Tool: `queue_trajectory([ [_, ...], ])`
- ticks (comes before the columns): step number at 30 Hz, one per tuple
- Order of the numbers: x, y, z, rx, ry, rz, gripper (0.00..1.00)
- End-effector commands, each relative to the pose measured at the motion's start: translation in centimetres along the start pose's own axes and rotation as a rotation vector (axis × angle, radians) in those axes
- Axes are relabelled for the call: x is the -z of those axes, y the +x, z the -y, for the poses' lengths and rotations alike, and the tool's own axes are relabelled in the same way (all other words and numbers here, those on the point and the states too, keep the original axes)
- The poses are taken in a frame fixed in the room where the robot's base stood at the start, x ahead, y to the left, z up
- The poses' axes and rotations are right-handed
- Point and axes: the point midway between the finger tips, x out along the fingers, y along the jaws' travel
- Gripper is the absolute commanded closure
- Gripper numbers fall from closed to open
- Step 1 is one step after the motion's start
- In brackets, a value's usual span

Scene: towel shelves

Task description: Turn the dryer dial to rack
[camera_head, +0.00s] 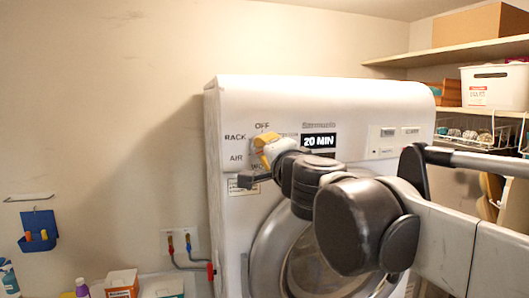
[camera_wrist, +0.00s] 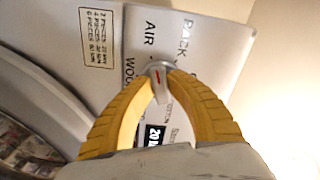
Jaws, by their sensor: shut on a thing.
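The white dryer (camera_head: 340,93) stands in the middle of the head view. Its dial labels OFF, RACK (camera_head: 235,137) and AIR show around my gripper (camera_head: 263,144), which hides the dial there. In the wrist view, the yellow fingers of my gripper (camera_wrist: 159,76) are closed on the small grey dial (camera_wrist: 160,88), one on each side. A red mark shows on the dial. The RACK label also shows in the wrist view (camera_wrist: 187,34), beyond the dial, with AIR to its left. I cannot tell for sure which label the dial points to.
A "20 MIN" display (camera_head: 319,140) is right of the dial. The round dryer door (camera_head: 262,262) is below, partly behind my arm. Shelves with a white bin (camera_head: 495,88) and a cardboard box (camera_head: 480,24) are at right. A blue wall holder (camera_head: 38,232) hangs at left.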

Motion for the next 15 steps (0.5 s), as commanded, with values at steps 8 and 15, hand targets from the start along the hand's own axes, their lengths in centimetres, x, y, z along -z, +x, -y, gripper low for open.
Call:
queue_trajectory([
  [8, 0.04, 0.03, 0.2, -0.001, 0.251, 0.001, 1.0],
  [15, 0.12, 0.03, 0.3, -0.006, 0.427, 0.004, 1.0],
])
